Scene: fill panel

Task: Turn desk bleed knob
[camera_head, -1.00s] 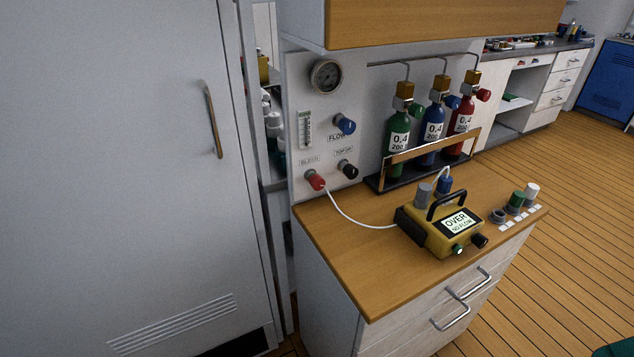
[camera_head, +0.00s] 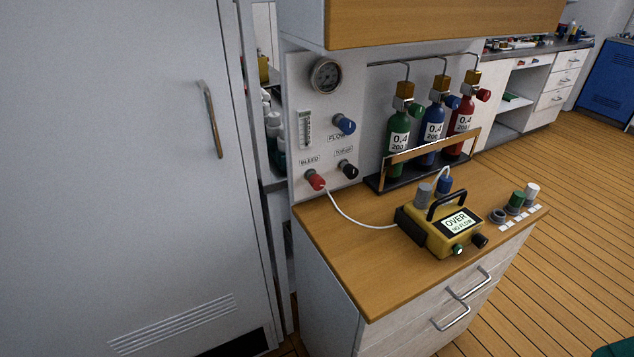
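The red knob (camera_head: 315,180) sits low on the left of the white wall panel (camera_head: 368,90), under a label that reads BLEED. A black knob (camera_head: 348,170) is to its right and a blue knob (camera_head: 345,124) labelled FLOW is above. A white hose (camera_head: 350,217) runs from beside the red knob to a yellow device (camera_head: 440,230) on the desk (camera_head: 340,240). The device's screen reads OVER, NO FLOW. My gripper is not in view.
Green, blue and red bottles (camera_head: 398,140) stand in a rack (camera_head: 430,147) behind the device. Small capped cylinders (camera_head: 515,203) stand at the desk's right end. A tall grey cabinet door (camera_head: 120,150) is at the left. The desk's front left is clear.

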